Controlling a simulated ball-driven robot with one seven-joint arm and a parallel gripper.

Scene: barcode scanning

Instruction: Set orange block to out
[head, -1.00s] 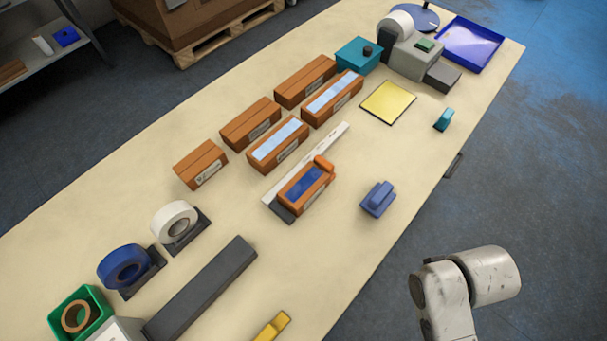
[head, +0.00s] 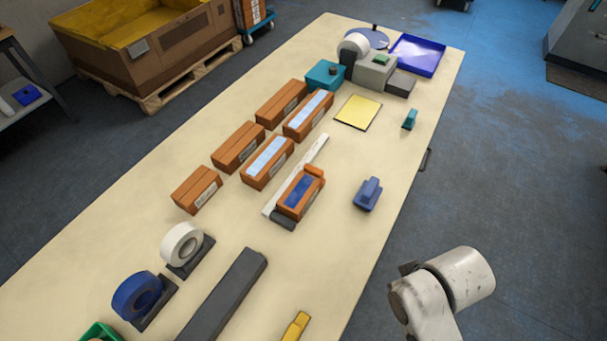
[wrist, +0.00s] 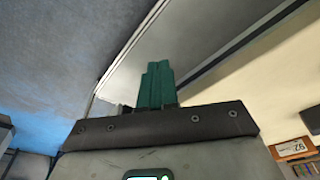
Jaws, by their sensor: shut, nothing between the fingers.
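A small orange block (head: 314,170) sits at the far end of an orange holder with a blue top panel (head: 299,192), in the middle of the table in the head view. A dark grey piece (head: 283,224) is at the holder's near end, and a long white strip (head: 286,187) lies along its left side. My gripper (wrist: 157,85) shows in the wrist view as teal fingers pressed together, with nothing between them. The gripper is out of the head view, where only part of my pale arm shows at lower right, off the table's right edge.
Several orange-brown boxes (head: 239,148) stand left of the holder. A blue block-shaped object (head: 367,194) stands to its right. Tape rolls (head: 181,243), a dark bar (head: 224,296) and a yellow object (head: 296,326) are nearer. A yellow pad (head: 358,112) lies beyond.

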